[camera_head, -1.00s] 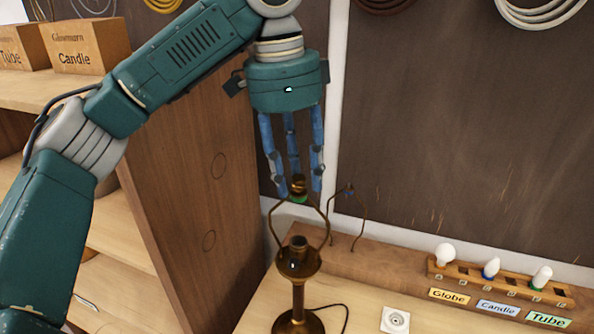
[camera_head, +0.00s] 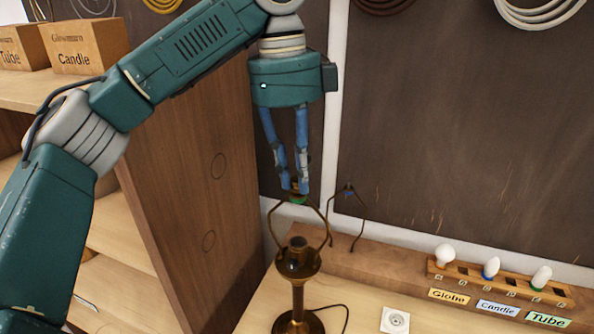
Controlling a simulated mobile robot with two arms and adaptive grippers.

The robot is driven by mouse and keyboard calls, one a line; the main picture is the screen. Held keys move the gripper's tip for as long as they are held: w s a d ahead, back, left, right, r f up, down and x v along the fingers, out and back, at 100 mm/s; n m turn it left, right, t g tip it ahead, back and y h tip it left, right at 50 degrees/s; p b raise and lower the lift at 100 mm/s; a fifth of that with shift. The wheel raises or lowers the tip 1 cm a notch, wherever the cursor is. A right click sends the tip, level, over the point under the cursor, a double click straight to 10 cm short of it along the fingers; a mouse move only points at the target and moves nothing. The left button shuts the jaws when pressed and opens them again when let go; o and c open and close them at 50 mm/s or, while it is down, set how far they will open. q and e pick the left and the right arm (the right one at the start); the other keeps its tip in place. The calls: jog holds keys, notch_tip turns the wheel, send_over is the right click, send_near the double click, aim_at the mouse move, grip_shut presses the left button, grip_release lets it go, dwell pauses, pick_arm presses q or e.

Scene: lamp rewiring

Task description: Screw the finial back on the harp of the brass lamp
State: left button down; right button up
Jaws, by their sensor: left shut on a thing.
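The brass lamp (camera_head: 298,262) stands upright on the bench, with an empty-looking socket inside its harp (camera_head: 272,222). The harp's top has a green mark (camera_head: 299,200). My left gripper (camera_head: 295,188) comes down from above, its blue fingers shut on the small brass finial (camera_head: 296,194) right at the harp's top. The fingers hide most of the finial, and I cannot tell how far it sits on the thread. My right gripper is not in view.
A second harp with a blue mark (camera_head: 349,189) stands behind on the wooden ledge. At right, a bulb rack (camera_head: 465,280) holds several bulbs above Globe, Candle and Tube labels. A white wall-plate-like square (camera_head: 395,320) lies on the bench. A wooden shelf unit (camera_head: 190,200) stands close at left.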

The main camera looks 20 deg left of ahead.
pick_arm(q)
jog(key=m, duration=0.4)
jog(key=shift+m, duration=0.3)
jog(key=m, duration=0.3)
jog(key=shift+f+m+g+y, duration=0.1)
jog(key=shift+m+g+y, duration=0.2)
jog(key=shift+g, duration=0.1)
jog(key=m, duration=0.3)
jog(key=m+y, duration=0.1)
jog(key=m, duration=0.4)
jog(key=c, duration=1.5)
grip_release()
jog(key=shift+c, duration=0.2)
